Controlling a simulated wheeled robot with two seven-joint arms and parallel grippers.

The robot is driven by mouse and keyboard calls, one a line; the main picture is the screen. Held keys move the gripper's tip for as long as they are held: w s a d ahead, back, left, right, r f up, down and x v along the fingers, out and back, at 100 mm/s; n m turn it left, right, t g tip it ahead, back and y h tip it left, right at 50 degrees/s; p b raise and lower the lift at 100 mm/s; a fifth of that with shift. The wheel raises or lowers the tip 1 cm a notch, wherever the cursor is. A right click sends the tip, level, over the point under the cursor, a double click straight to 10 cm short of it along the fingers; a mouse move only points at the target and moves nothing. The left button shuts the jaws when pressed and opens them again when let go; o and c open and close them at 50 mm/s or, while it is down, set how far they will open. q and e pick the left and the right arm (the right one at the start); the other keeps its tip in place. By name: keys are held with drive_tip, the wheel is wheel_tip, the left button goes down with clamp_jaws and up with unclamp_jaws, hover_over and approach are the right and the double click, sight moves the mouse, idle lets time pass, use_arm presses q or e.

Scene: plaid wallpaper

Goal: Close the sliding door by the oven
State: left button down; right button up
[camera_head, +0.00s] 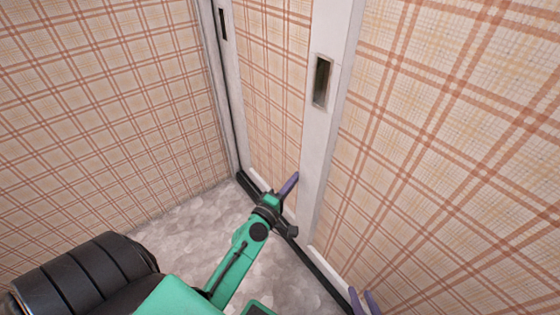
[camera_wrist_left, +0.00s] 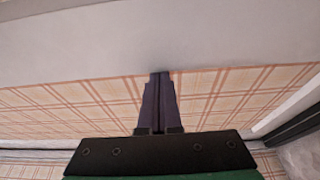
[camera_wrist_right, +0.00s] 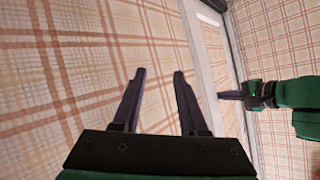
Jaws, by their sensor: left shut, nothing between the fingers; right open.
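The sliding door shows in the head view as plaid panels in white frames. A wide white upright (camera_head: 318,145) carries a dark recessed handle (camera_head: 322,80). Left of it is a narrower plaid panel (camera_head: 272,80), with a second dark handle (camera_head: 223,23) on the white upright near the corner. My left gripper (camera_head: 292,182) is shut and empty, low beside the wide upright's left edge. In the left wrist view its fingertips (camera_wrist_left: 160,74) meet the edge of the white upright (camera_wrist_left: 160,35); contact is unclear. My right gripper (camera_wrist_right: 158,75) is open and empty, facing the right plaid panel (camera_wrist_right: 80,50).
A dark floor track (camera_head: 322,275) runs along the foot of the panels. A plaid wall (camera_head: 110,100) meets them at the left corner. The grey mottled floor (camera_head: 190,215) is clear there. No oven is in view.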

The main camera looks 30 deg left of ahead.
sight(342, 215)
use_arm(q)
drive_tip(key=s+d, duration=0.2)
drive_tip(key=d, duration=0.3)
drive_tip(key=s+d+p, duration=0.1)
drive_tip(key=s+d, duration=0.1)
drive_tip(key=d, duration=0.3)
drive_tip(key=s+d+p, duration=0.1)
drive_tip(key=s+d, duration=0.1)
drive_tip(key=d, duration=0.3)
drive_tip(key=shift+d, duration=0.15)
drive_tip(key=shift+s+d, duration=0.15)
drive_tip(key=shift+d, duration=0.15)
use_arm(e)
drive_tip(key=d+g, duration=0.1)
drive_tip(key=d+r+g+h, duration=0.1)
drive_tip(key=d, duration=0.1)
drive_tip(key=d+r+g+h, duration=0.1)
drive_tip(key=shift+d+n+g, duration=0.15)
drive_tip(key=shift+n+g, duration=0.15)
drive_tip(key=shift+n, duration=0.1)
use_arm(q)
drive_tip(key=shift+d+f, duration=0.1)
